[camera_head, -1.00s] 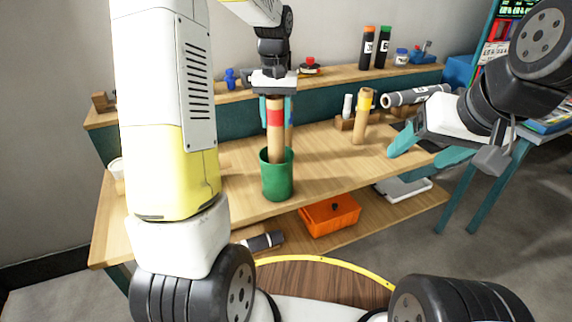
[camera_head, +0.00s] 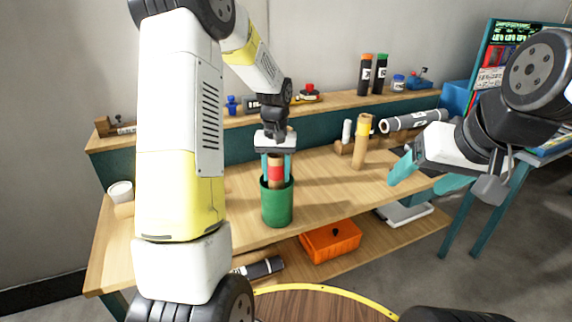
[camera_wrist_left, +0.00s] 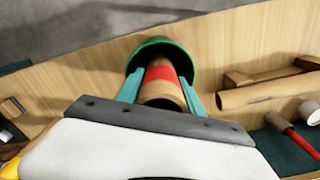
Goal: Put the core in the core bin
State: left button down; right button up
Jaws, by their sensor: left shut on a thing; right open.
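The core is a brown cardboard tube with a red band (camera_head: 275,174). It stands upright with its lower part inside the green core bin (camera_head: 277,207), hidden by the bin's wall. My left gripper (camera_head: 277,168) points down and is shut on the core's upper part, its teal fingers close to the bin's rim. In the left wrist view the core (camera_wrist_left: 162,90) sits between the fingers, with the green bin (camera_wrist_left: 160,48) around its far end. My right gripper (camera_head: 425,178) is open and empty, above the right side of the bench.
Another brown tube with a yellow band (camera_head: 361,145) stands right of the bin. An orange box (camera_head: 331,241) is on the lower shelf. A white cup (camera_head: 120,191) stands at the bench's left end.

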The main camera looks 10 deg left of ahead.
pick_arm(q)
jog(key=c, duration=1)
grip_release()
jog(key=shift+c, duration=0.2)
notch_tip(320, 180, up, 12)
jog(key=s+r+t, duration=0.3)
jog(key=s+r, duration=0.4)
jog(key=s, duration=0.3)
jog(key=s+d+m+t+h, duration=0.2)
jog(key=s+t, duration=0.1)
jog(key=s, duration=1.1)
jog(key=shift+s, duration=0.2)
jog(key=shift+d, duration=0.1)
